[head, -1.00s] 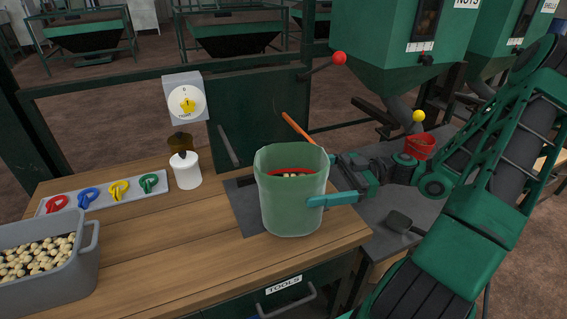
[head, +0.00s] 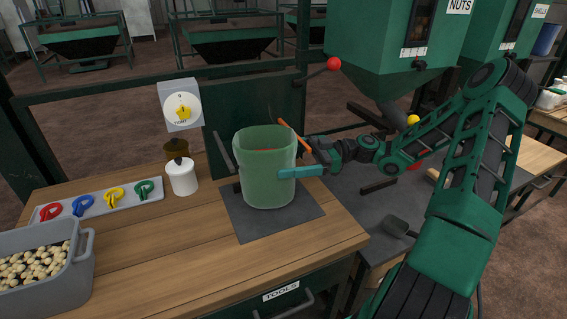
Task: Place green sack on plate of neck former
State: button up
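The green sack (head: 263,185) is a pale, translucent, open-topped tub shape. It stands upright over the dark square plate (head: 299,222) on the wooden bench. I cannot tell whether its bottom touches the plate. My gripper (head: 280,149) reaches in from the right, with a teal finger across the sack's front right side and an orange finger behind its far right side. The fingers appear closed around the sack. The orange finger's contact is hidden by the sack. A dark upright bar (head: 222,152) stands just left of the sack.
A white lidded pot (head: 182,178) and a dial box (head: 180,106) stand left of the sack. A tray of coloured clips (head: 84,208) and a grey crate (head: 78,262) of nuts lie further left. A red-knobbed lever (head: 332,64) is behind. The front bench is clear.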

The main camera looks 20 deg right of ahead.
jog(key=shift+s+f, duration=0.15)
jog(key=shift+f, duration=0.5)
jog(key=o, duration=1.7)
jog(key=shift+c, duration=0.2)
jog(key=shift+d, duration=0.15)
jog(key=d, duration=0.2)
jog(key=s+d, duration=0.1)
jog(key=d, duration=0.4)
jog(key=shift+s+d+f, duration=0.1)
jog(key=shift+s+f, duration=0.05)
